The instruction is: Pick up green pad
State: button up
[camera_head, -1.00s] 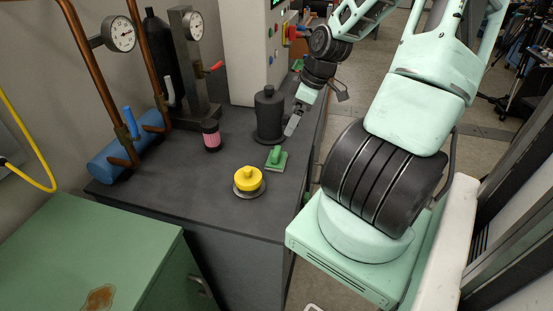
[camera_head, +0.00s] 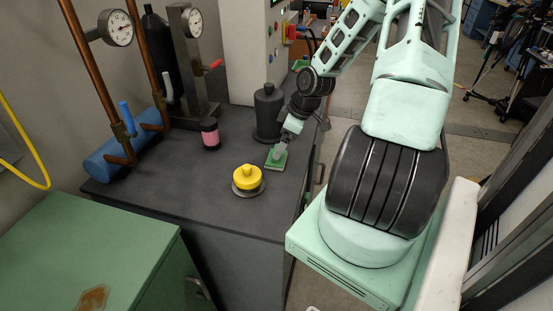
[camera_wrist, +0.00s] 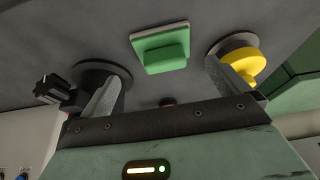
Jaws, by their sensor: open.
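The green pad (camera_head: 276,160) lies flat on the dark bench top, near its right edge. It is a thin square with a raised green block on top. In the wrist view the pad (camera_wrist: 163,48) shows beyond and between my two fingers, apart from them. My gripper (camera_head: 277,155) is at the pad in the head view and covers part of it from above. In the wrist view my gripper (camera_wrist: 170,85) has its fingers spread wide, with nothing between them.
A yellow knob on a grey disc (camera_head: 248,179) sits left of the pad. A black bottle-shaped weight (camera_head: 268,112) stands just behind it. A pink-banded jar (camera_head: 210,134) is farther left. The bench front (camera_head: 225,222) is clear.

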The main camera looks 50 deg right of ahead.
jog(key=x, duration=0.4)
jog(key=shift+s+a+f, duration=0.1)
jog(key=shift+a+f, duration=0.05)
jog(key=shift+a, duration=0.25)
jog(key=shift+f, duration=0.5)
jog(key=c, duration=1)
